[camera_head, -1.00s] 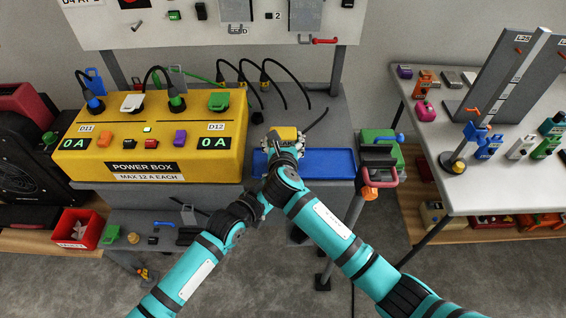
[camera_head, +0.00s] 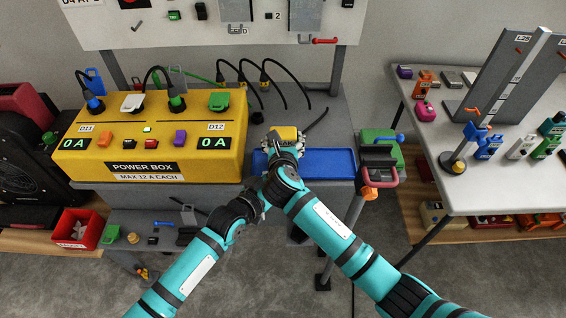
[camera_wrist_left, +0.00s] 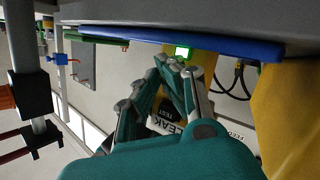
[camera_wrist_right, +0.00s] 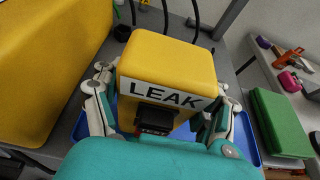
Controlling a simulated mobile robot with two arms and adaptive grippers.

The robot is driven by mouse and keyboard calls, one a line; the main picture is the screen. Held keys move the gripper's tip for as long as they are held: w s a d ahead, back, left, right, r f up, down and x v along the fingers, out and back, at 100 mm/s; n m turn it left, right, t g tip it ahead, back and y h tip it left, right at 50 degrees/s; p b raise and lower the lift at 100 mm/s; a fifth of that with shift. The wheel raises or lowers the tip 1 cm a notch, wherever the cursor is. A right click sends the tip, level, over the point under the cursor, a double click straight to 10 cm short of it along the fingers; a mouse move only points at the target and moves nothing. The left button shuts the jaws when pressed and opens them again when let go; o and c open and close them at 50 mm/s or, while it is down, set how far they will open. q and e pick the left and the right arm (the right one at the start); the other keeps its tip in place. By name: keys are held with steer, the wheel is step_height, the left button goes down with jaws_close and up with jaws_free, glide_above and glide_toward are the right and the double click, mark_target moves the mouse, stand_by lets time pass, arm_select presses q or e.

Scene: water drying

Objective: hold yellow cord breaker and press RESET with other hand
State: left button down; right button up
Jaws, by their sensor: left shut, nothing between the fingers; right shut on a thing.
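The RESET marking is not readable.
The yellow power box (camera_head: 150,140) stands close on the left, both displays reading 0 A. Black cords (camera_head: 275,85) lie behind. A green and grey device with a red handle (camera_head: 380,160) is at the right. A white table (camera_head: 490,185) stands further right.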

arm_select(q)
steer(key=shift+s, duration=0.85)
steer(key=s, duration=0.5)
stand_by(0.9)
arm_select(e)
steer(key=o, duration=1.5)
